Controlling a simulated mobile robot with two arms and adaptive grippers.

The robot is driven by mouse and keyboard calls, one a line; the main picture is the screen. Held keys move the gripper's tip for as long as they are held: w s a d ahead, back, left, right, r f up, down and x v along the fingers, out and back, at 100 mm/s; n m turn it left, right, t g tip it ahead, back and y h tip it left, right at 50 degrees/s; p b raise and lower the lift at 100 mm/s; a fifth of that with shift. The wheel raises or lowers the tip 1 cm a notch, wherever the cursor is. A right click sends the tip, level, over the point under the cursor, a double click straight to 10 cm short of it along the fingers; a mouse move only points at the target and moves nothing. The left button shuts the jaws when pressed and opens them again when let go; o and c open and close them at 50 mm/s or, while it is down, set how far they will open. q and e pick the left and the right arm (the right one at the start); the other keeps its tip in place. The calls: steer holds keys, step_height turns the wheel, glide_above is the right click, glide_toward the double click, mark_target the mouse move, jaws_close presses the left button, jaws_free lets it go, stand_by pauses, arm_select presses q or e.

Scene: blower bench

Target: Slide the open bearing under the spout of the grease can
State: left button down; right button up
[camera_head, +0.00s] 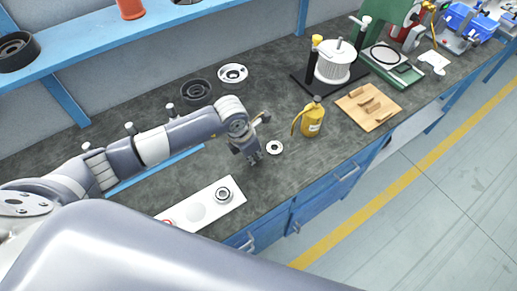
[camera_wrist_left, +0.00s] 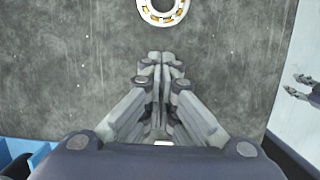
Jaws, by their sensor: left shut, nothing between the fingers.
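The open bearing (camera_head: 274,148), a small pale ring, lies flat on the dark bench top. In the left wrist view the bearing (camera_wrist_left: 163,10) shows yellow parts between its rings and is cut by the top edge. The yellow grease can (camera_head: 312,120) stands beyond it, up and to the right. Its spout (camera_head: 296,121) sticks out on the left side. The bearing is apart from the can, on the near side of the spout. My left gripper (camera_head: 252,158) is shut and empty, low over the bench just left of the bearing; its fingertips (camera_wrist_left: 155,58) point at the bearing without touching.
A white tray (camera_head: 198,212) with another bearing (camera_head: 224,194) lies nearer. A wooden board (camera_head: 368,106) with small pieces is right of the can. A white drum (camera_head: 335,65) on a dark base stands behind. Round housings (camera_head: 197,91) lie at the back. Bench around the bearing is clear.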

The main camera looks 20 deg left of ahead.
mark_target(271, 150)
arm_select(q)
steer(key=shift+w+d, duration=0.55)
steer(key=shift+w, duration=0.1)
steer(key=shift+w+f, duration=0.1)
steer(key=shift+w, duration=0.1)
steer(key=shift+s, duration=0.1)
steer(key=shift+d, duration=0.15)
steer(key=w+d+b, duration=0.1)
steer(key=b, duration=0.1)
steer(key=w+d+b, duration=0.1)
steer(key=w+b, duration=0.1)
steer(key=shift+w+d, duration=0.2)
steer(key=shift+d, duration=0.1)
steer(key=shift+w+d, duration=0.2)
arm_select(e)
steer(key=f, duration=0.3)
steer(key=shift+a+f, duration=0.25)
steer(key=shift+f, duration=0.1)
